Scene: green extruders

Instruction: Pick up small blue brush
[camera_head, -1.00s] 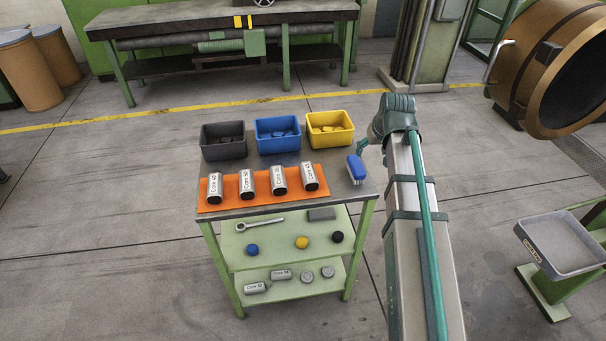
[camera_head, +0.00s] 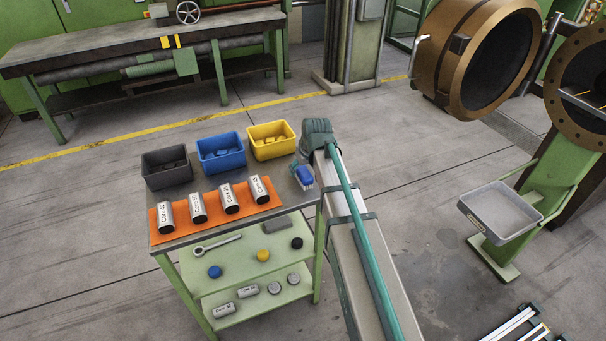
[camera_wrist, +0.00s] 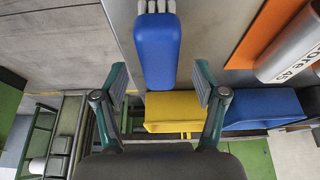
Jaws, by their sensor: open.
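The small blue brush (camera_head: 304,174) with pale bristles lies at the right end of the cart's top, beside the yellow bin. In the wrist view its blue back (camera_wrist: 157,50) shows large, with the bristles at the top edge. My gripper (camera_wrist: 161,84) is open, one finger on each side of the brush's near end in that picture. Nothing is held. In the head view the arm's end stands just beyond the brush, and the fingers are mostly hidden.
A grey bin (camera_head: 166,181), a blue bin (camera_head: 221,164) and a yellow bin (camera_head: 271,153) line the cart's back edge. A grey tray (camera_head: 480,217) stands apart at right.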

